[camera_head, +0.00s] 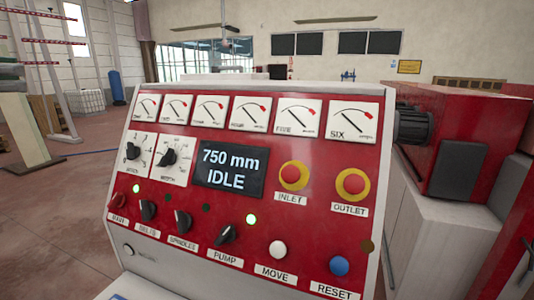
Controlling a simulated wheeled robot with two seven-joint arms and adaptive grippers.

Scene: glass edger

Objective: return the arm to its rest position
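Neither of my grippers can be made out in the head view, and no arm shows. The red control panel (225,178) of the glass edger fills the middle of the view. Its display (230,170) reads "750 mm" and "IDLE". The pump switch (225,234) is a dark knob with a lit green lamp (251,218) above it. Another green lamp (136,188) is lit near the main switch (117,201). The white move button (277,249) and the blue reset button (339,265) sit at the lower right.
Inlet (293,176) and outlet (353,185) emergency buttons sit on the panel's right. Several gauges line its top. The red and grey machine body (438,225) stands close behind on the right. Open floor (50,220) lies at the left, with a rack (45,70) beyond.

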